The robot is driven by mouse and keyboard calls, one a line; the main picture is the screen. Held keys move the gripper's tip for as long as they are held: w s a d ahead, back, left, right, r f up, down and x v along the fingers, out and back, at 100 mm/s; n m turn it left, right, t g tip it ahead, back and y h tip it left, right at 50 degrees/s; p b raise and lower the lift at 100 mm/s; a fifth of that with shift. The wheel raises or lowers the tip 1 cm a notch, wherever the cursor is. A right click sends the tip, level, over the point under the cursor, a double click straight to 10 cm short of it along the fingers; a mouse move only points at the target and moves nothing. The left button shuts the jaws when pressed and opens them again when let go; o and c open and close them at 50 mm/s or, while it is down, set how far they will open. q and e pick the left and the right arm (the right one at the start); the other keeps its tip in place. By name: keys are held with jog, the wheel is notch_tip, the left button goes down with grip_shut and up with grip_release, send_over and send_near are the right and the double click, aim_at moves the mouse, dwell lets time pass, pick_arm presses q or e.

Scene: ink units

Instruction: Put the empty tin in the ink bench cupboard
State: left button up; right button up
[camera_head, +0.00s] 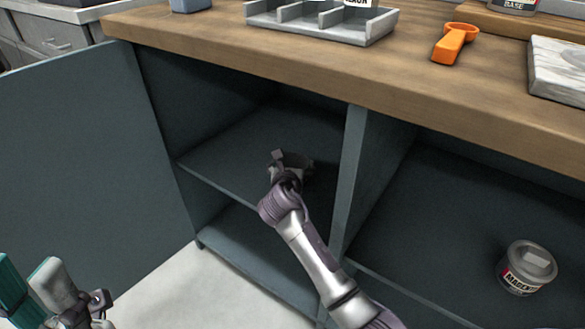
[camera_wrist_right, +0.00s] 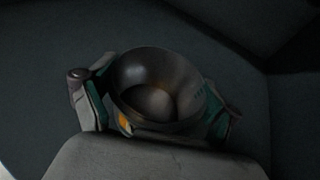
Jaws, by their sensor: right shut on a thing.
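The ink bench cupboard (camera_head: 354,190) is open, its blue-grey door (camera_head: 85,150) swung out to the left. My right gripper (camera_head: 290,160) reaches into its left compartment, above the middle shelf (camera_head: 225,165). In the right wrist view the right gripper (camera_wrist_right: 155,108) is shut around an empty, round, open-topped metal tin (camera_wrist_right: 150,68), with a finger on each side. In the head view the tin is mostly hidden by the gripper. Whether it touches the shelf cannot be told. My left gripper (camera_head: 75,300) shows only partly at the lower left, outside the cupboard.
A lidded tin labelled magenta (camera_head: 520,280) stands in the right compartment. A divider separates the compartments. On the wooden top (camera_head: 290,65) are a grey divided tray (camera_head: 380,28), an orange tool (camera_head: 454,42) and a pale slab (camera_head: 560,75). The shelf around my right gripper looks clear.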

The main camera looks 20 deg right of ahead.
jog(key=shift+r, duration=0.2)
jog(key=o, duration=1.3)
jog(key=shift+f, duration=0.2)
jog(key=shift+o, duration=0.2)
